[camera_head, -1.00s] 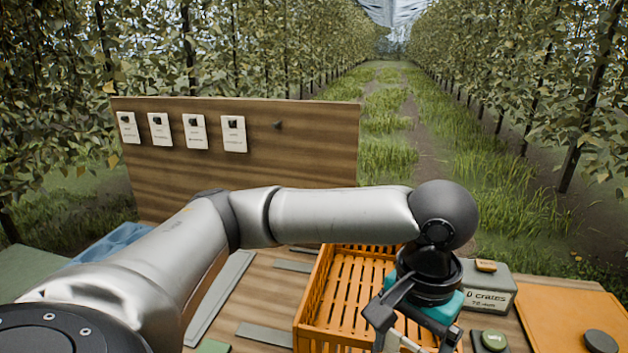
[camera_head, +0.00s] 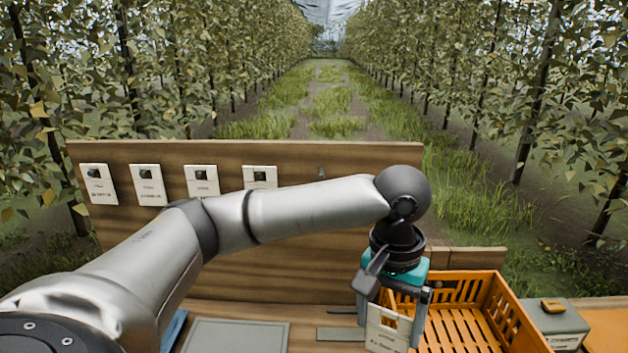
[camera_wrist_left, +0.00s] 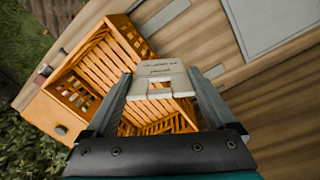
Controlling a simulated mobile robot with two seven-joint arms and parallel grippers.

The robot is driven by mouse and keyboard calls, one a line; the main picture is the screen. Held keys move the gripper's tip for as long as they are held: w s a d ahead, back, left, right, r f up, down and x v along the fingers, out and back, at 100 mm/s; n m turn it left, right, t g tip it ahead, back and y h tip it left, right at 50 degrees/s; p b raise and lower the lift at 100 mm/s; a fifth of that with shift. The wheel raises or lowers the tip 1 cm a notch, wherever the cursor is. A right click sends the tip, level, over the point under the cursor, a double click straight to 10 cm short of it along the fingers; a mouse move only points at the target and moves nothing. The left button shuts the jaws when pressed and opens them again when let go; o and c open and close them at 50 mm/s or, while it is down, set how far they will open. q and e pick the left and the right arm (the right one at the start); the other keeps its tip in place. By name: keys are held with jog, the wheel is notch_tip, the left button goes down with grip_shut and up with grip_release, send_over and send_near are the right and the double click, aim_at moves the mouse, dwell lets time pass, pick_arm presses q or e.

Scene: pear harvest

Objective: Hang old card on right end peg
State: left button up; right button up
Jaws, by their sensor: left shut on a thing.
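My left gripper (camera_head: 391,310) is shut on a pale card (camera_head: 386,338) with a cut-out and small print. The card hangs below the gripper in the head view, its lower edge near the bottom of the picture. In the left wrist view the card (camera_wrist_left: 161,72) sits between the two fingers. The wooden board (camera_head: 240,235) stands behind my arm. Its right end peg (camera_head: 322,172) is bare, and it is up and left of the gripper. My right gripper is not in view.
Several cards, such as the rightmost one (camera_head: 259,177), hang on pegs along the board's left part. An orange crate (camera_head: 490,290) stands right of the gripper, with a grey box (camera_head: 553,318) beyond it. A grey flat panel (camera_head: 236,335) lies on the bench.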

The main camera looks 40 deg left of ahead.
aim_at(321, 173)
pick_arm(q)
jog(key=w+a+r+n+t+h+p, duration=0.1)
jog(key=w+a+r+n+p, duration=0.25)
jog(key=a+r+p, duration=0.4)
jog(key=w+a+r+n+t+p, duration=0.1)
jog(key=w+a+r+n+p, duration=0.3)
jog(key=a+p, duration=0.65)
jog(key=shift+m, duration=0.65)
jog(key=shift+w+a+r+b, duration=0.15)
jog(key=shift+w+a+b, duration=0.2)
jog(key=shift+w+a, duration=1.15)
jog(key=shift+w+a+r+b, duration=0.1)
jog(key=shift+w+a+b, duration=0.2)
jog(key=shift+w+a, duration=1.2)
jog(key=shift+a+f+b, duration=0.25)
jog(key=shift+a+b, duration=0.2)
jog(key=shift+b, duration=0.35)
jog(key=shift+w+a+r, duration=0.1)
jog(key=shift+w, duration=0.05)
jog(key=o, duration=1)
